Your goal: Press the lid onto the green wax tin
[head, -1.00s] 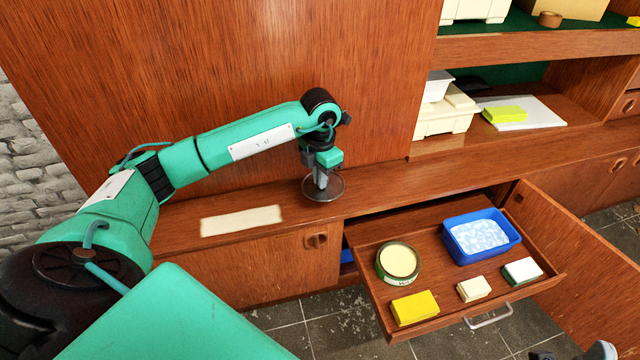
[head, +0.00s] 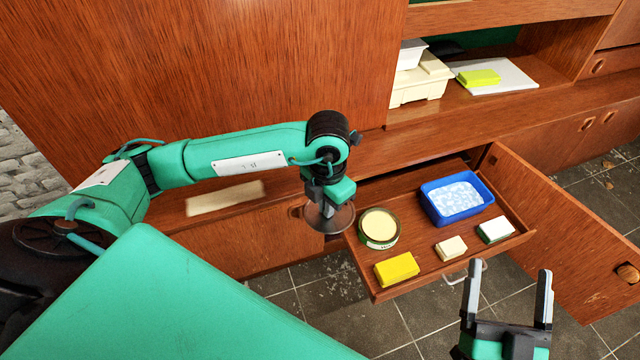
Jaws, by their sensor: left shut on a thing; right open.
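The green wax tin (head: 379,228) stands open in the pulled-out drawer, with pale yellow wax showing inside. My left gripper (head: 326,205) is shut on the round lid (head: 342,218), a dark disc with a light rim. It holds the lid in the air just left of the tin, close to the drawer's left side; the lid looks apart from the tin. The gripper's own fingers are mostly hidden by its wrist. My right gripper (head: 508,290) is open and empty, at the lower right in front of the drawer.
The drawer (head: 425,277) also holds a blue tub (head: 428,205), a yellow block (head: 397,269), a cream block (head: 451,248) and a white-and-green block (head: 495,229). An open cabinet door (head: 560,225) stands to the right. A pale strip (head: 225,198) lies on the ledge at left.

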